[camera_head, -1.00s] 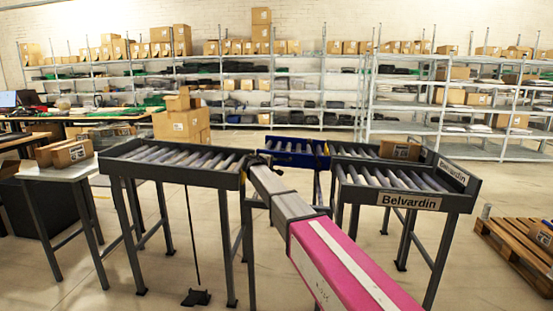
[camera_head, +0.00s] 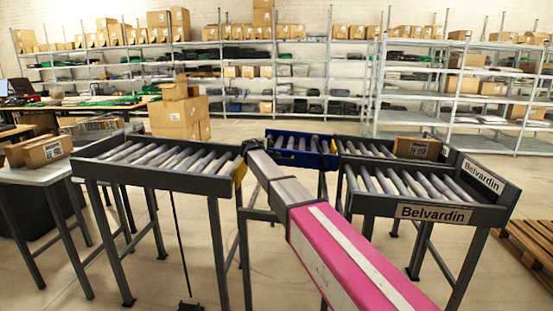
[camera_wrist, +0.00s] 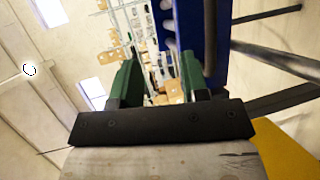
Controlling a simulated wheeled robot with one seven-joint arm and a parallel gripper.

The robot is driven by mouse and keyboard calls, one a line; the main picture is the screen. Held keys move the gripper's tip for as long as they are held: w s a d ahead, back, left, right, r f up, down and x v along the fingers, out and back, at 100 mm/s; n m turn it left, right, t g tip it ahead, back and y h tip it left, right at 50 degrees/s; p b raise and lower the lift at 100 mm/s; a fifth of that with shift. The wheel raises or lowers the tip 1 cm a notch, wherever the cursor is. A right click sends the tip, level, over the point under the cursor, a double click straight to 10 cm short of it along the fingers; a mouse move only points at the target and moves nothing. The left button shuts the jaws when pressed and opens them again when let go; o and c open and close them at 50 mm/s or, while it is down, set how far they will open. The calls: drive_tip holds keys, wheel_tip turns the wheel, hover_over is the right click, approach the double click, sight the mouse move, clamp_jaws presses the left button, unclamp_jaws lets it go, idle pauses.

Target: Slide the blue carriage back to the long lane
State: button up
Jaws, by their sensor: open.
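The blue carriage (camera_head: 302,149) is a short roller section with blue sides, at the back of the gap between the left roller lane (camera_head: 165,162) and the right lanes. It lines up with the rear right lane (camera_head: 366,145), which carries a carton. The front right lane (camera_head: 462,212) bears a Belvardin label. In the wrist view, my gripper (camera_wrist: 160,58) has its two green fingers apart with nothing between them. The carriage's blue side (camera_wrist: 207,35) is close beside the right finger; I cannot tell whether they touch. In the head view my arm hides the fingers.
A carton (camera_head: 417,148) sits on the rear right lane. A side table (camera_head: 35,174) with cartons stands at left, and a wooden pallet (camera_head: 530,245) at right. Stacked cartons (camera_head: 180,112) and shelving stand behind. A yellow part (camera_head: 240,172) is at the left lane's end.

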wheel_tip(320, 180, down, 6)
drive_tip(key=f, duration=0.1)
drive_tip(key=x, duration=0.7)
drive_tip(key=shift+w+d, duration=0.1)
drive_tip(key=shift+w, duration=0.1)
drive_tip(key=shift+s, duration=0.1)
clamp_jaws()
